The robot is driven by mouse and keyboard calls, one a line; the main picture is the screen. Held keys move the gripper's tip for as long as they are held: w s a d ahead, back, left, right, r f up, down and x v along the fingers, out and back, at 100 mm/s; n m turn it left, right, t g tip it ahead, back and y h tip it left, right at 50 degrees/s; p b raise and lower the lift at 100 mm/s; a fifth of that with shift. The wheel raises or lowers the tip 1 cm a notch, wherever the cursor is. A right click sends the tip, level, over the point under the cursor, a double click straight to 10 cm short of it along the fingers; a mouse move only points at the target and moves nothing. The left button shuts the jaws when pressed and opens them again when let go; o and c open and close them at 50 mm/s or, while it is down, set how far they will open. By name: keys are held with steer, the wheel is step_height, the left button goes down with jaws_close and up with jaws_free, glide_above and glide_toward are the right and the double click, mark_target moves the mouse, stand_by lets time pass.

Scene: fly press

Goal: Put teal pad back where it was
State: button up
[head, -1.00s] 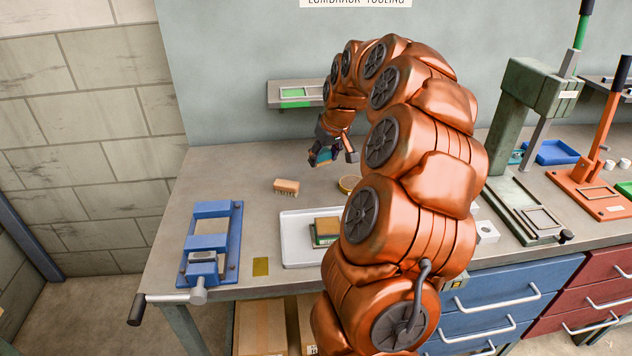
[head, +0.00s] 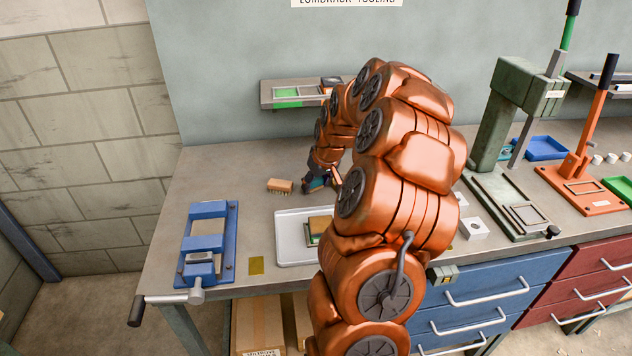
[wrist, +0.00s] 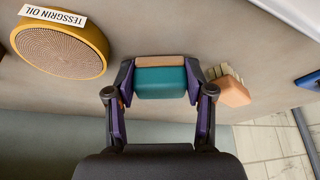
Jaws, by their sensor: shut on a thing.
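The teal pad (wrist: 160,82) is a teal block with a tan strip along its far side in the wrist view. My gripper (wrist: 160,92) is shut on it, with a finger at each side. In the head view my gripper (head: 328,180) is over the bench, just right of the brush and behind the white tray. The teal pad shows there only as a small patch (head: 315,184), partly hidden by the fingers. I cannot tell whether the pad touches the bench.
A wooden brush (head: 280,186) lies close to my gripper. A white tray (head: 290,240) holds a tan-topped block (head: 319,224), partly behind my arm. A yellow tin labelled oil (wrist: 60,50) is near. A blue vise (head: 208,245) stands left; a wall shelf (head: 268,101) is behind.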

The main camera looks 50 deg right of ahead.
steer(key=shift+f, duration=0.15)
steer(key=o, duration=0.8)
